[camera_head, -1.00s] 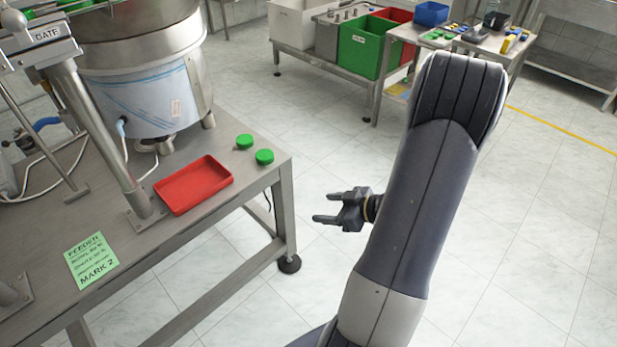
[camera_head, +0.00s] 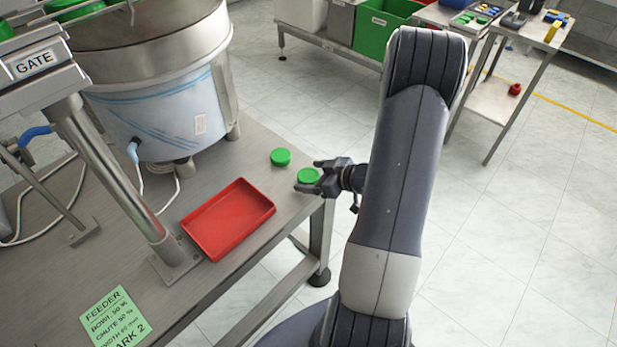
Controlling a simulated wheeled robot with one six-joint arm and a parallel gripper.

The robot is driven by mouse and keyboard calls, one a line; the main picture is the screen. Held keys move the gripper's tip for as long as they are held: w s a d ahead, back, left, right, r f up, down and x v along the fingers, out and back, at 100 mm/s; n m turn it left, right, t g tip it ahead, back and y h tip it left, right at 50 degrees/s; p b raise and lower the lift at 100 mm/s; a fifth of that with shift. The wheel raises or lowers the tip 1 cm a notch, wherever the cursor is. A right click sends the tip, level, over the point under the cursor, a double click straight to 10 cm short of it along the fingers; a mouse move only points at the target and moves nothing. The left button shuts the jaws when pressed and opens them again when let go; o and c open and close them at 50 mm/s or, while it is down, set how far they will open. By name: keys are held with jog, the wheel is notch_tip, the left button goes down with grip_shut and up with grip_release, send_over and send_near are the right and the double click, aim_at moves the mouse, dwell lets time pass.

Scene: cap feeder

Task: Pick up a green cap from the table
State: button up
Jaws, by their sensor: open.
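Two green caps are on the metal table (camera_head: 168,330). The farther green cap (camera_head: 280,157) lies clear of my gripper, up and to the left of it. The nearer green cap (camera_head: 308,175) is close to the table's right corner. My gripper (camera_head: 305,176) is open, its fingers pointing left, with one finger on the far side and one on the near side of the nearer cap in the picture. I cannot tell whether the fingers touch that cap or how high they are above the table.
An empty red tray (camera_head: 228,218) lies left of the caps. A steel feeder bowl (camera_head: 160,95) stands behind it, with a post (camera_head: 118,175) beside the tray. A green label (camera_head: 115,315) lies at the front. Open floor is on the right.

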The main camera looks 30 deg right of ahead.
jog(key=c, duration=1.1)
jog(key=shift+o, duration=0.2)
jog(key=shift+r, duration=0.1)
